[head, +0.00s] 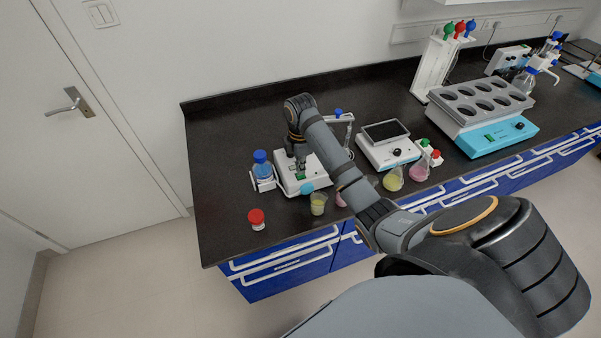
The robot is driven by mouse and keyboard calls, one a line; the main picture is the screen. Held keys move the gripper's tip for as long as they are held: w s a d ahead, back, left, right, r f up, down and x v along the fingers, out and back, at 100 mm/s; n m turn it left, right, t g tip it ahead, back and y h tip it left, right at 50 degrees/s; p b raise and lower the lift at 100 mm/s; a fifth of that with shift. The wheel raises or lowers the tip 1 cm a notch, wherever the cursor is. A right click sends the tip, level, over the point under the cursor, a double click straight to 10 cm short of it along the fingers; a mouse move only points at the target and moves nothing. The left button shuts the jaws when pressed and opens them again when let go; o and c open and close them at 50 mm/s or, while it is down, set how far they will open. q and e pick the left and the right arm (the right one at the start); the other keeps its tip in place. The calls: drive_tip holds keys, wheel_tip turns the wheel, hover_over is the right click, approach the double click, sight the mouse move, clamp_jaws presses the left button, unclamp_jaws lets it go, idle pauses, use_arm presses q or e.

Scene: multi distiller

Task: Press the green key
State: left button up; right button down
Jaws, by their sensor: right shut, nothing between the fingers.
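The green key (300,177) shows as a small green patch on the front of a white device (288,187) near the left end of the black bench. My right arm reaches across the bench from the right. My right gripper (300,168) points down over the device, shut and empty, with its tips at or just above the green key. I cannot tell if they touch it. The gripper and arm hide part of the device. My left gripper is out of view.
A blue-capped bottle (262,165) stands left of the device, a red-capped jar (256,219) lower left. A beaker (318,204) with yellow liquid stands close in front. A white instrument (388,148) and flasks are to the right. The bench's left end (215,150) is clear.

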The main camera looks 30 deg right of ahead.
drive_tip(key=shift+f, duration=0.75)
wheel_tip(320, 180, up, 7)
drive_tip(key=p, duration=0.8)
drive_tip(key=shift+r+p, duration=0.15)
drive_tip(key=shift+p, duration=0.2)
